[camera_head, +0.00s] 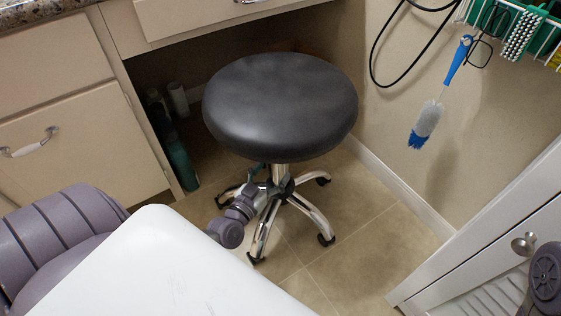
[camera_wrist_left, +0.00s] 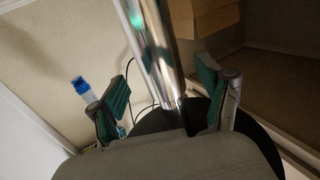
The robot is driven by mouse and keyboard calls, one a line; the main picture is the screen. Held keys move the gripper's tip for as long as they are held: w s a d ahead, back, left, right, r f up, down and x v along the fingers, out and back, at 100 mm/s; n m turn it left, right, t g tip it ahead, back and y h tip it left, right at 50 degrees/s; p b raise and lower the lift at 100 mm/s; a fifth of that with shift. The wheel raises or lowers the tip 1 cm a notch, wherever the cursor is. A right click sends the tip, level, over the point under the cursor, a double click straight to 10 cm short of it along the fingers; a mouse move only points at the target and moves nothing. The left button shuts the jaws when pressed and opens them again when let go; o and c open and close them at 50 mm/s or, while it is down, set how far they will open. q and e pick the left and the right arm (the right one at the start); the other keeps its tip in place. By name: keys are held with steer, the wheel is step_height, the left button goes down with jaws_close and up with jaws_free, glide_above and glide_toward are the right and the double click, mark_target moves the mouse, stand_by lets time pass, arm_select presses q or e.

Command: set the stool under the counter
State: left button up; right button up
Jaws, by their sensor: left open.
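The stool has a round black seat (camera_head: 280,105), a chrome column and a chrome star base on casters. It stands upright on the tiles at the counter's (camera_head: 190,20) open knee space. How far the seat reaches under the counter is hard to tell. My left gripper (camera_head: 262,182) is below the seat at the column, partly hidden by its own wrist. In the left wrist view, its green-padded fingers are apart, one on each side of the chrome column (camera_wrist_left: 152,45), with gaps visible. The dark seat underside (camera_wrist_left: 172,118) shows behind them. My right gripper is out of view.
Bottles (camera_head: 180,160) stand on the floor inside the knee space at left. A drawer cabinet (camera_head: 60,130) borders it on the left, a wall on the right. A black cable and a blue brush (camera_head: 428,120) hang there. A white louvred door (camera_head: 490,250) stands at lower right.

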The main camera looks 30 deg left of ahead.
arm_select(q)
steer(key=shift+w+a+b, duration=0.15)
steer(key=shift+w+b, duration=0.45)
steer(key=shift+w, duration=1.65)
steer(key=shift+c, duration=0.2)
jaws_close()
